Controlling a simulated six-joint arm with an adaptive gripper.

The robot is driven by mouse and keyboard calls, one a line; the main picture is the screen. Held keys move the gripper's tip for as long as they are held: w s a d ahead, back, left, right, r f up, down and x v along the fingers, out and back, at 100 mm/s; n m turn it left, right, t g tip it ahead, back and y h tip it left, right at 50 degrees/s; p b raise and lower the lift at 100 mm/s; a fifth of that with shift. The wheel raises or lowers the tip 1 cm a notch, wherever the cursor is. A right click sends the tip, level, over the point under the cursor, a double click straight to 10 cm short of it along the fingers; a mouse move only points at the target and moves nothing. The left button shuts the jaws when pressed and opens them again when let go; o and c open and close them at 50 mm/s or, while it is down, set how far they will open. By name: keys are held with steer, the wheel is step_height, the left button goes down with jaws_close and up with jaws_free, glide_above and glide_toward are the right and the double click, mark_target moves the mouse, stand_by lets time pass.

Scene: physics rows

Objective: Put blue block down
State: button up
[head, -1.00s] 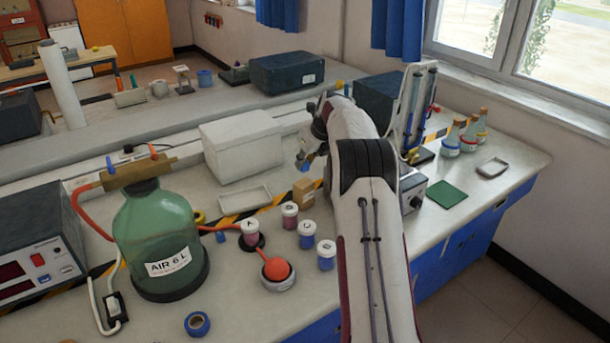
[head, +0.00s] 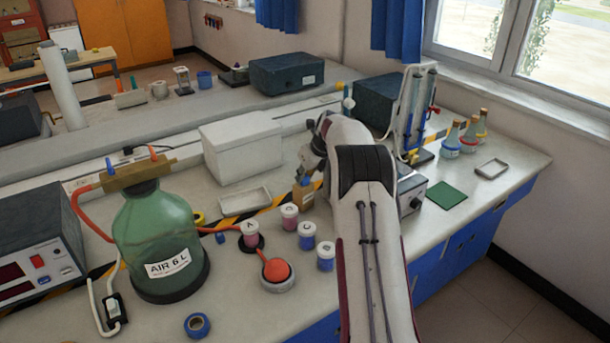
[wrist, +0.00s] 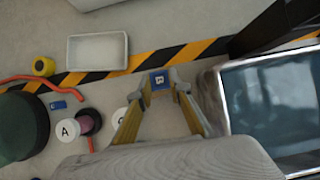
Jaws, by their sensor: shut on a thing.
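The blue block (wrist: 159,80) shows in the wrist view between my fingertips, with a pale letter on its upper face. My gripper (wrist: 164,87) is shut on it. In the head view my gripper (head: 304,177) is low over the bench, right at a tan block (head: 303,197) that stands there. The blue block is mostly hidden by my gripper and arm in the head view. I cannot tell whether it touches the tan block.
Several lidded jars (head: 307,237) stand in front of my gripper. A shallow white tray (head: 245,203) and a white box (head: 242,147) are to the left. A metal-cased device (wrist: 270,105) is close on the right. A green mat (head: 446,195) lies farther right.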

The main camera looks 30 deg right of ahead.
stand_by(0.3)
steer(key=o, duration=0.9)
steer(key=shift+f, duration=0.1)
steer(key=shift+s+r, duration=0.1)
steer(key=shift+r, duration=0.35)
steer(key=shift+v, duration=5.65)
steer(key=shift+s, duration=0.1)
